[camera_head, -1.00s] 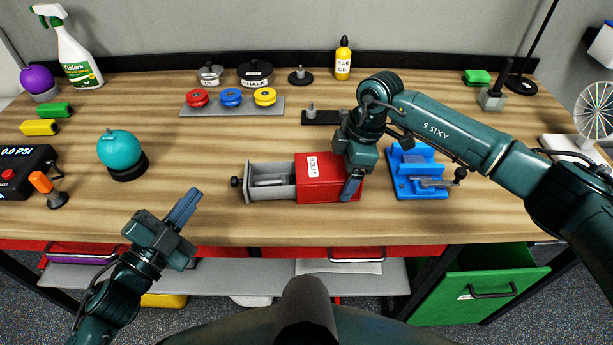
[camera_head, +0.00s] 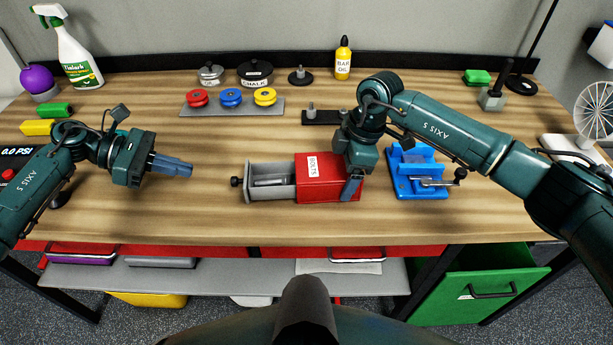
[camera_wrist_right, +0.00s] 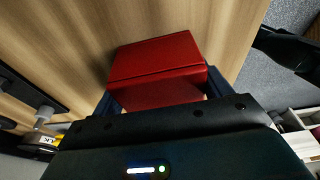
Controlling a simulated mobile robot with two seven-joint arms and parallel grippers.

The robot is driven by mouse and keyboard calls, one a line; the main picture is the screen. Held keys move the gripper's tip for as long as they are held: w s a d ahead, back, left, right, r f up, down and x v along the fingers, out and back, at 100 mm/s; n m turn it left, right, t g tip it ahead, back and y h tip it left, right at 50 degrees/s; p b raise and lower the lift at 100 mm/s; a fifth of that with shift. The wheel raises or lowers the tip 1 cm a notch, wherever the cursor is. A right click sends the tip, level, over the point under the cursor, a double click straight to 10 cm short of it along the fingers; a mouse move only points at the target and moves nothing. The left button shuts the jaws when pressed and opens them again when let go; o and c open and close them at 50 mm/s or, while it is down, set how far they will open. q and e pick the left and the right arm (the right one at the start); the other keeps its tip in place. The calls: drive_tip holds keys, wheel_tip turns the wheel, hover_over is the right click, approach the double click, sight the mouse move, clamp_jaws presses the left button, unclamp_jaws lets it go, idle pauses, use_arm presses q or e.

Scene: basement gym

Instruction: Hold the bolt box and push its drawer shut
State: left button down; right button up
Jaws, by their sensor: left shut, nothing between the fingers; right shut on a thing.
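The red bolt box (camera_head: 326,184), labelled BOLTS, sits on the workbench near its front edge. Its grey drawer (camera_head: 270,190) is pulled out to the left, with a dark knob (camera_head: 236,182) on its end and grey contents inside. My right gripper (camera_head: 350,188) is shut on the right end of the box; the box also shows between its fingers in the right wrist view (camera_wrist_right: 158,62). My left gripper (camera_head: 190,169) is shut and empty, left of the knob and apart from it, its fingers pointing right toward the drawer.
A blue vise (camera_head: 418,170) stands close to the right of the box. A tray with red, blue and yellow knobs (camera_head: 232,106) lies behind. A dark bar with posts (camera_head: 320,117) is behind the box. Bare wood lies between my left gripper and the knob.

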sight(232, 178)
use_arm(q)
drive_tip(key=shift+x, duration=3.15)
drive_tip(key=shift+f, duration=0.35)
drive_tip(key=shift+d, duration=0.1)
drive_tip(key=shift+w+d, duration=0.2)
drive_tip(key=shift+d, duration=2.35)
drive_tip(key=shift+w+d, duration=0.15)
drive_tip(key=shift+d, duration=2.4)
drive_tip(key=shift+a, duration=0.15)
drive_tip(key=shift+s+a, duration=0.2)
drive_tip(key=shift+a, duration=2.75)
